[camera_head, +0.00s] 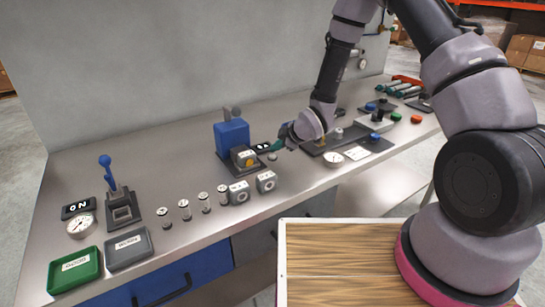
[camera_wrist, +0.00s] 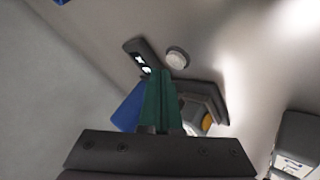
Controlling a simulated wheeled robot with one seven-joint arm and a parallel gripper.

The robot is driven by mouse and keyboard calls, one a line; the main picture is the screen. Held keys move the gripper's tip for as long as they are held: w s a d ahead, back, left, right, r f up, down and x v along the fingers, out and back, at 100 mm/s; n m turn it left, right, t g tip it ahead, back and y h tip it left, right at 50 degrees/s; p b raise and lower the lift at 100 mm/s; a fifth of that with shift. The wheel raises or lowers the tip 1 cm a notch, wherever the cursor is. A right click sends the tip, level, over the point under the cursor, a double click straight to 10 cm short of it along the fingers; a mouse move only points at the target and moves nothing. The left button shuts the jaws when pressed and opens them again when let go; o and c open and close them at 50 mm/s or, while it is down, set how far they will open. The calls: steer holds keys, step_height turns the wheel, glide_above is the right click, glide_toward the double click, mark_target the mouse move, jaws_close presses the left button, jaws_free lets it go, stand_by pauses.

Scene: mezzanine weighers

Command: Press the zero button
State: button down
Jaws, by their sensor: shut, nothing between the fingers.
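A small round grey button (camera_wrist: 178,58) sits on the bench beside a black label plate (camera_wrist: 142,56) with white marks, which I cannot read for certain. In the head view the button (camera_head: 272,157) shows just below my gripper (camera_head: 278,146), and the label (camera_head: 262,147) is to its left. My gripper's green fingers (camera_wrist: 164,72) are shut and empty. In the wrist view their tips appear close to the button, just below and left of it. I cannot tell whether they touch anything.
A blue device (camera_head: 232,134) with a yellow round part (camera_head: 249,162) stands left of my gripper. Two grey blocks (camera_head: 266,181) and several small cylinders stand in front. A dark plate (camera_head: 345,145) with a dial lies to the right. The wall (camera_head: 150,60) is behind.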

mark_target(275, 157)
steer(key=shift+f, duration=0.4)
steer(key=shift+f, duration=0.45)
stand_by(0.6)
steer(key=shift+r, duration=0.85)
steer(key=shift+r, duration=2.55)
